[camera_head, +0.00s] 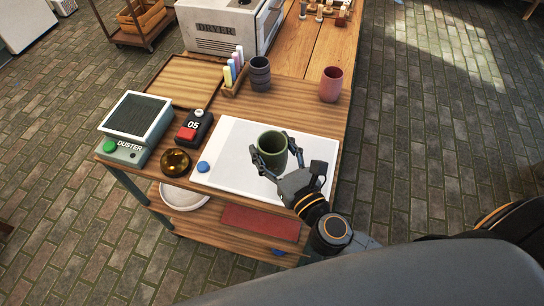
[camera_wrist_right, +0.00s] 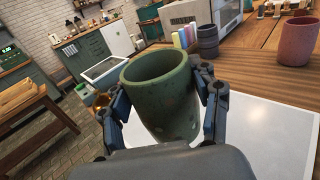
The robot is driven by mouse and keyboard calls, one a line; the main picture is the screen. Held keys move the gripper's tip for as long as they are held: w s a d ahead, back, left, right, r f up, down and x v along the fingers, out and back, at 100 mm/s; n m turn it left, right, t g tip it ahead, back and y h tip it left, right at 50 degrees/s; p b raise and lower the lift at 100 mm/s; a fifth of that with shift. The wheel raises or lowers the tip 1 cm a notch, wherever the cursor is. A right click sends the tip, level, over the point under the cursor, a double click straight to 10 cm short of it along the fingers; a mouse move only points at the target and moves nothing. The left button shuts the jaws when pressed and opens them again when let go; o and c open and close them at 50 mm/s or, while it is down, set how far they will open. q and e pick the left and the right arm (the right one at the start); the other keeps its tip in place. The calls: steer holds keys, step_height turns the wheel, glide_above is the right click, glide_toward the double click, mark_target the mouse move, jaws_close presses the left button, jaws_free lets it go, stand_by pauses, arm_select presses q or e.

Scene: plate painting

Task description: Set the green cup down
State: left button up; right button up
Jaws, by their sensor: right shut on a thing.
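The green cup (camera_head: 272,150) is upright, over the white mat (camera_head: 228,131) on the wooden table. My right gripper (camera_head: 270,158) is shut on the cup, with a finger on each side of it. In the right wrist view the green cup (camera_wrist_right: 158,90) fills the middle, its mouth open and empty as far as it shows. The gripper's fingers (camera_wrist_right: 162,105) press its two sides. I cannot tell whether the cup's base touches the mat, as the gripper hides it. My left gripper is not in view.
A timer (camera_head: 194,127), an amber bowl (camera_head: 176,162) and the duster (camera_head: 135,126) are to the left.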

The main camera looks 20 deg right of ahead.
mark_target(270, 145)
steer(key=w+f, duration=0.1)
steer(key=w+f+b, duration=0.1)
steer(key=f, duration=0.1)
steer(key=shift+w+d, duration=0.15)
steer(key=shift+d, duration=0.2)
steer(key=f+b, duration=0.1)
steer(key=b, duration=0.1)
steer(key=f+b, duration=0.2)
steer(key=shift+w+f, duration=0.2)
steer(key=shift+f, duration=0.05)
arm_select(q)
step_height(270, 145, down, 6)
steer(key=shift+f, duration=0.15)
arm_select(e)
steer(key=shift+r, duration=0.15)
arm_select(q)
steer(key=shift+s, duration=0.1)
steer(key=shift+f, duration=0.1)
arm_select(e)
steer(key=o, duration=1.4)
steer(key=shift+f, duration=0.2)
steer(key=shift+o, duration=0.2)
